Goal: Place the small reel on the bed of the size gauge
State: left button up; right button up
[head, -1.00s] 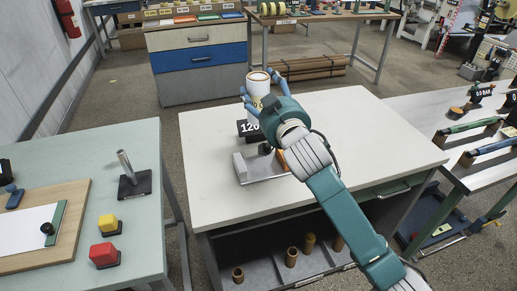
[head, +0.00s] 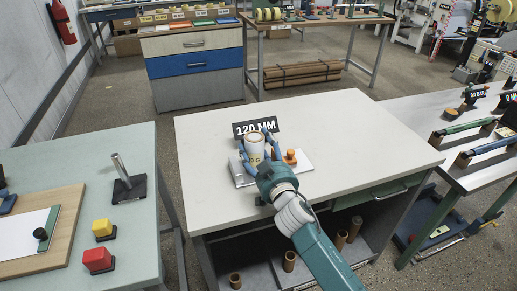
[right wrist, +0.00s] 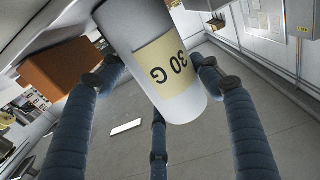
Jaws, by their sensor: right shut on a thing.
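The small reel (head: 254,144) is a white roll with a cream label, and the right wrist view shows the label of the reel (right wrist: 172,75) reading "30 G". My right gripper (head: 260,150) is shut on it, with blue fingers around its sides. The size gauge has a light grey metal bed (head: 304,163), an orange part (head: 290,157) on the right and a black display (head: 256,127) behind reading "120 MM". The reel stands about upright over the left part of the bed. My gripper hides its lower end, so I cannot tell whether it touches the bed. My left gripper is out of view.
The gauge stands on a pale table (head: 350,140) with clear space to the right. Several brown cores stand on the shelf below. A green-topped table (head: 135,225) at the left holds a red button (head: 97,259), a yellow button (head: 103,228) and a metal post (head: 122,170).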

jog(key=shift+f, duration=0.1)
jog(key=o, duration=1.2)
jog(key=shift+r, duration=0.25)
jog(key=v, duration=1.2)
jog(key=shift+b, duration=0.3)
jog(key=shift+f, duration=0.1)
